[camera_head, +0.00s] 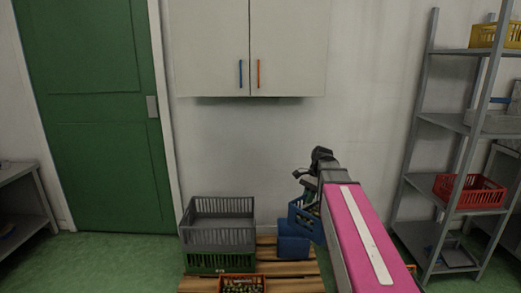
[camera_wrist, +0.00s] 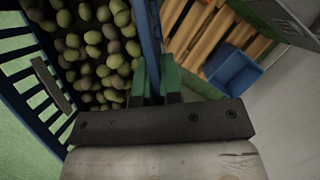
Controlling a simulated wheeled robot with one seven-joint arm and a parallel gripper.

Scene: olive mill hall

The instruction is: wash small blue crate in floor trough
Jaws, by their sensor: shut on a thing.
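A blue slatted crate (camera_wrist: 42,122) full of green and dark olives fills the left of the wrist view. My gripper (camera_wrist: 158,82) is shut on its rim, with one green-tipped finger on each side of the wall. In the head view the same crate (camera_head: 304,221) hangs below my gripper (camera_head: 303,192), partly hidden by my arm. A smaller solid-walled blue bin (camera_head: 291,246) stands on the wooden pallet below; its open top shows in the wrist view (camera_wrist: 236,72). I see no floor trough in either view.
On the pallet (camera_head: 290,284), a grey crate (camera_head: 218,222) is stacked on a green crate (camera_head: 220,264), with an orange crate of olives (camera_head: 242,277) in front. A metal shelf (camera_head: 425,190) with a red crate (camera_head: 470,191) stands right. Green floor lies clear at left.

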